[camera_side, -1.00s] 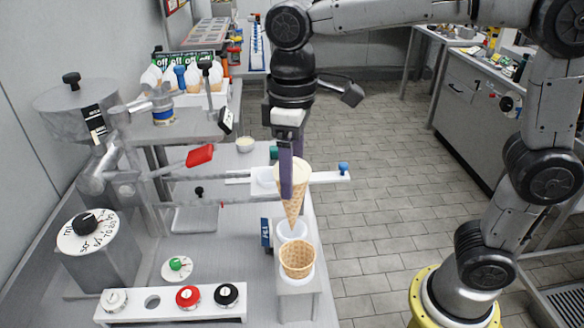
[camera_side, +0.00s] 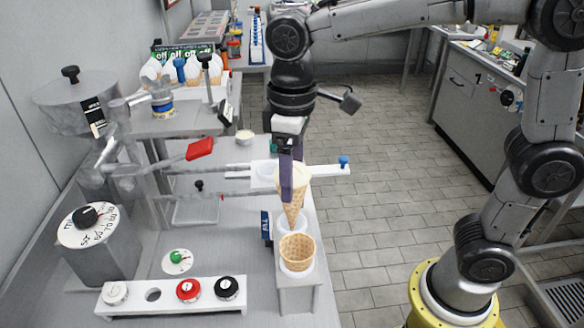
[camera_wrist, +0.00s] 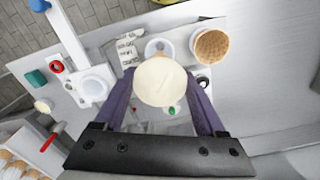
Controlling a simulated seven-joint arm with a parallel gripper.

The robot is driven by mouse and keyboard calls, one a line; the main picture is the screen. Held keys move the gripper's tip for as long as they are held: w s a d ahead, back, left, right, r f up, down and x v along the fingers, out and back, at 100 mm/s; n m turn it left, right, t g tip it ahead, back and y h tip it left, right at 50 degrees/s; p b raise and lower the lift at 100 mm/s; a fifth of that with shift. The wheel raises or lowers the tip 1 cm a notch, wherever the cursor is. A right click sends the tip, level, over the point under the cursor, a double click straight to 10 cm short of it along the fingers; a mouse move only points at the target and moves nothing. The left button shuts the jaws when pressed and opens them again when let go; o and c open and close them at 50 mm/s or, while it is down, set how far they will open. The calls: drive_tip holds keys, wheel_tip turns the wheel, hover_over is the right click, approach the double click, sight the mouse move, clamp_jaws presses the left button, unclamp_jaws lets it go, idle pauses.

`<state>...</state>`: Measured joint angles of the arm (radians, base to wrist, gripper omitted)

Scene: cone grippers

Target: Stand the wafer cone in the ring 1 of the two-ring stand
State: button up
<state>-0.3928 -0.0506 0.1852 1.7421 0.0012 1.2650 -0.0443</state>
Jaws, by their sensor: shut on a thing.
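My gripper (camera_side: 287,195) is shut on a wafer cone (camera_side: 295,208) with a pale, filled top, held upright with its point down. In the wrist view the cone's round cream top (camera_wrist: 160,82) sits between my two purple fingers. The two-ring stand (camera_side: 298,283) is below. Its back ring (camera_side: 292,229) is white and holds no other cone. The held cone's point is at or just over this ring; I cannot tell if it is inside. The front ring holds a second, open wafer cone (camera_side: 297,248), also in the wrist view (camera_wrist: 212,47). I cannot read ring numbers.
A white bar with a blue knob (camera_side: 344,162) lies just behind the held cone. A blue tag (camera_side: 266,226) stands left of the stand. A red-handled dispenser (camera_side: 200,149) and a panel of knobs (camera_side: 172,296) are further left. Open floor lies to the right.

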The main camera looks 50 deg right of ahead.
sight(292, 205)
drive_tip(key=shift+f, duration=3.55)
drive_tip(key=o, duration=0.8)
